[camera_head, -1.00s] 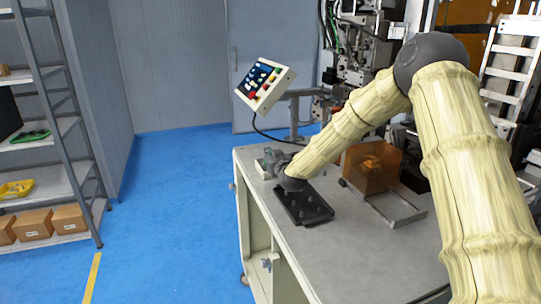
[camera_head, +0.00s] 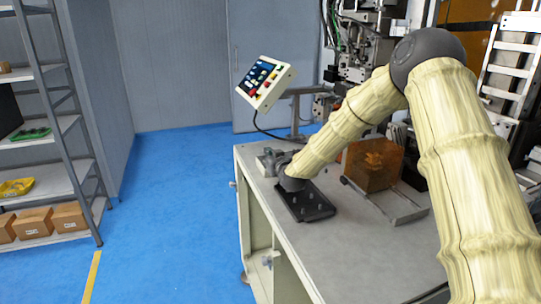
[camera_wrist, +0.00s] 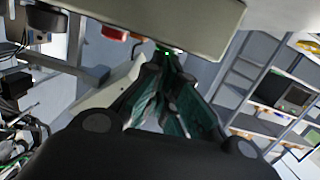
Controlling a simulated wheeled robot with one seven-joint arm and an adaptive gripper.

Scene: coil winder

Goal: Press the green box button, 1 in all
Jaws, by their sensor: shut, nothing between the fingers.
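In the wrist view a pale beige box (camera_wrist: 190,22) spans the top, with a red button (camera_wrist: 115,33) on its near side. A small bright green spot, seemingly part of the green button (camera_wrist: 167,53), shows right at the tips of my gripper (camera_wrist: 164,62). The fingers are shut and empty; they hide most of the button. I cannot tell whether they touch it or whether it is pressed in. In the head view my gripper (camera_head: 270,160) is low over the table's far left corner, partly hidden by my wrist.
A tilted control panel (camera_head: 265,83) stands on an arm behind the table (camera_head: 350,262). A dark plate (camera_head: 308,205) and an orange translucent block (camera_head: 373,165) lie close to my arm. Shelves (camera_head: 45,175) stand at the left. The blue floor (camera_head: 175,220) between is clear.

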